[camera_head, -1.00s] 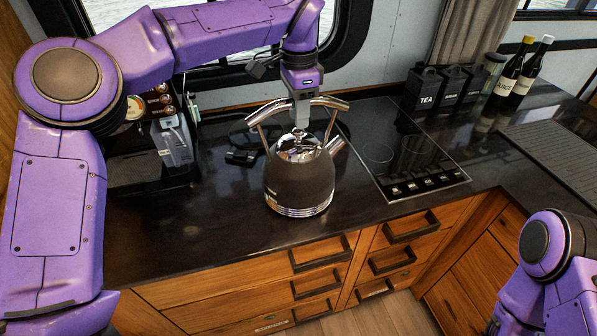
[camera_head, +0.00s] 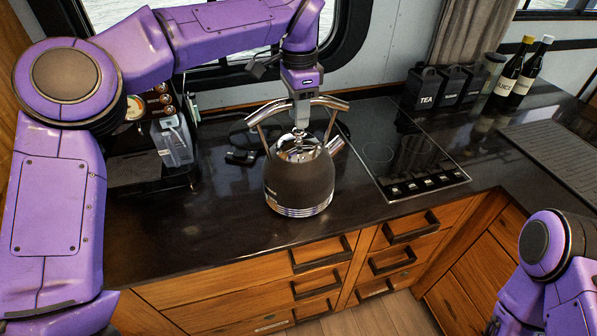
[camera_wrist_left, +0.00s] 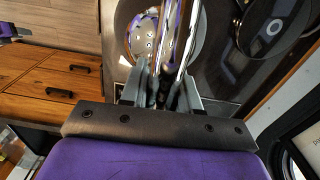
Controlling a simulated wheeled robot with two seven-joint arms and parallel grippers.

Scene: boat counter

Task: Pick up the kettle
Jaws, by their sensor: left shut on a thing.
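The kettle (camera_head: 300,187) has a dark body, a shiny top, a metallic base band and a raised handle. It is upright over the dark counter left of the hob; I cannot tell whether its base touches the counter. My left gripper (camera_head: 302,120) comes down from above and is shut on the kettle's handle. In the left wrist view the gripper (camera_wrist_left: 163,92) has its fingers around the shiny handle (camera_wrist_left: 185,40), with part of the kettle's top (camera_wrist_left: 143,38) beyond. Part of my right arm shows at the lower right; its gripper is out of view.
The black hob (camera_head: 405,150) lies right of the kettle. A coffee machine (camera_head: 150,140) stands to the left. Black canisters (camera_head: 427,88) and two bottles (camera_head: 520,75) stand at the back right. The counter (camera_head: 215,225) is clear in front and to the left.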

